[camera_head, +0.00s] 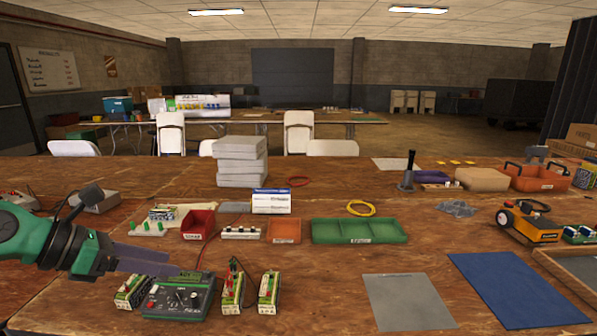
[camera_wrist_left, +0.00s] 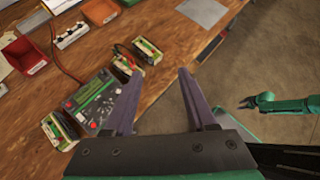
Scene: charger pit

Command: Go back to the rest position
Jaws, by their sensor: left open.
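My left gripper (camera_head: 140,260) reaches in from the left in the head view, above the charger (camera_head: 180,298) on the table's front edge. In the left wrist view its two purple-grey fingers (camera_wrist_left: 163,105) are apart with nothing between them. The dark charger also shows in the left wrist view (camera_wrist_left: 90,100). A battery pack (camera_head: 133,291) lies left of the charger, and two more packs (camera_head: 232,292) (camera_head: 269,292) stand to its right. A green arm, probably my right, shows at the right of the left wrist view, its gripper (camera_wrist_left: 245,103) over the floor.
Behind the charger are a red bin (camera_head: 198,224), an orange tray (camera_head: 284,231) and a green tray (camera_head: 360,230). A grey mat (camera_head: 408,302) and a blue mat (camera_head: 515,290) lie to the right. The table between the packs and the grey mat is clear.

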